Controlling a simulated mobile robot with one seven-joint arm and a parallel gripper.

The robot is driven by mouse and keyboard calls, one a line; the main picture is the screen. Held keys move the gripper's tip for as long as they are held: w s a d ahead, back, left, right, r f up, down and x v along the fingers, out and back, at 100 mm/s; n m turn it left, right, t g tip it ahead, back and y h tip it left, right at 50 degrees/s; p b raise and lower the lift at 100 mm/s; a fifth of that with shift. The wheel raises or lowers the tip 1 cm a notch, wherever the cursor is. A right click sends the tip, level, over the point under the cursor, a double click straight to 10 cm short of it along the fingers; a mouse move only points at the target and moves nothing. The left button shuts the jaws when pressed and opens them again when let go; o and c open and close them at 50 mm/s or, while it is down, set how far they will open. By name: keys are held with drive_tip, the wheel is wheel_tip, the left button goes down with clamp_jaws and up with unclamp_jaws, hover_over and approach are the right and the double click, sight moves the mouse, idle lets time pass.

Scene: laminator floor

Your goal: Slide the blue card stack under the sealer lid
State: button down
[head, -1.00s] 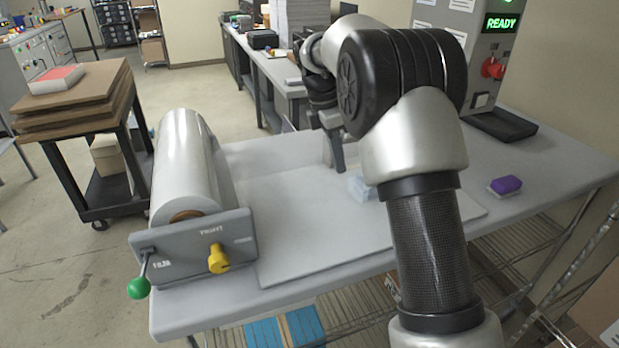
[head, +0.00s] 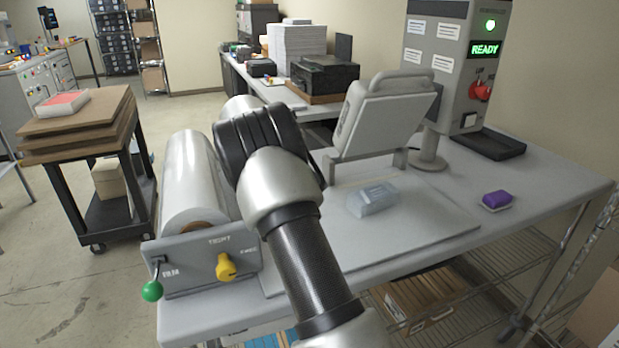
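The pale blue card stack (head: 372,198), a small translucent-looking block, lies on the flat grey plate (head: 410,225) of the bench, in front of the sealer. The sealer lid (head: 385,112) is a light grey panel, raised and tilted back on short posts behind the stack. The stack is in front of the lid, not beneath its posts. My arm reaches up from the lower middle of the head view, left of the stack. My gripper is hidden behind my arm, so its state does not show.
A film roll (head: 187,180) with green and yellow knobs stands at the bench's left end. A purple sponge (head: 497,200) lies at right. The control column (head: 455,60) reads READY, with a black tray (head: 490,144) beside it. The plate right of my arm is mostly clear.

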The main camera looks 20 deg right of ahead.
sight(355, 198)
drive_tip(key=x, duration=0.6)
drive_tip(key=shift+s+d+r+p, duration=0.1)
drive_tip(key=shift+s+d+p, duration=0.1)
drive_tip(key=shift+d, duration=0.35)
drive_tip(key=shift+s+d+p, duration=0.1)
drive_tip(key=shift+d+p, duration=0.05)
drive_tip(key=shift+d, duration=0.4)
drive_tip(key=shift+s+d, duration=0.1)
drive_tip(key=shift+d, duration=0.6)
drive_tip(key=shift+s, duration=0.1)
